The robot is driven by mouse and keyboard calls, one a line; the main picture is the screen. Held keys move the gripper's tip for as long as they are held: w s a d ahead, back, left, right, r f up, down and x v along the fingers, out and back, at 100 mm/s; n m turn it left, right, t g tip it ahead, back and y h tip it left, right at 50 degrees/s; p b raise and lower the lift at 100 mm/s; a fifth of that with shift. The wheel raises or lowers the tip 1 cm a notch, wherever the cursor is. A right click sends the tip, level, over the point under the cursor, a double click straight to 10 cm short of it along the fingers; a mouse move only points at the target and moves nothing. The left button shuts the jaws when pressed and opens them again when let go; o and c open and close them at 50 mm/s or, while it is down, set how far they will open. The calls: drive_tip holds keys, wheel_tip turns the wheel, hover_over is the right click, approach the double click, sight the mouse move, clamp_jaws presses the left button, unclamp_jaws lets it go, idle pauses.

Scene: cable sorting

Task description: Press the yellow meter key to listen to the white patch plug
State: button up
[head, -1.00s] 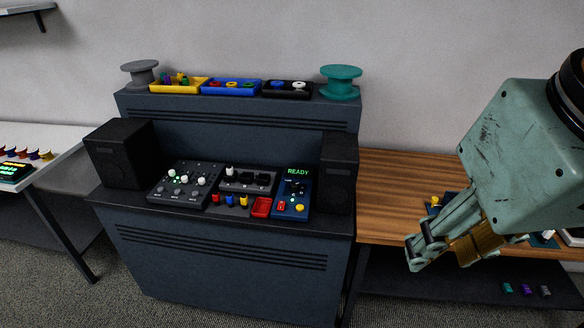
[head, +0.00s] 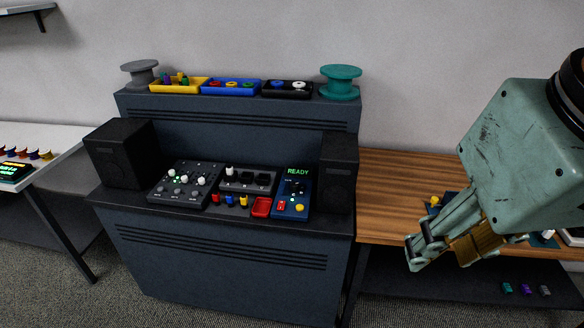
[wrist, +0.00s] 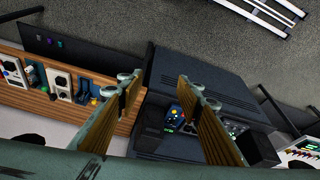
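The blue meter (head: 291,188) stands on the dark console, with a green READY display. Its yellow key (head: 299,208) is at its lower right, beside a red key (head: 281,206). The meter also shows in the wrist view (wrist: 176,114), between my fingers but well beyond them. The white patch plug (head: 229,172) stands upright at the left end of the dark socket block (head: 248,181), left of the meter. My gripper (head: 430,252) is right of the console, before the wooden bench, far from the meter. Its fingers are apart and empty in the wrist view (wrist: 165,92).
Black speakers (head: 338,172) flank the console. A knobbed mixer (head: 185,184), several coloured plugs and a red tray (head: 261,207) sit beside the meter. Bins and spools (head: 341,82) line the upper shelf. The wooden bench (head: 395,190) is largely clear near the console.

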drive_tip(key=shift+c, duration=0.2)
clamp_jaws()
idle(1.3)
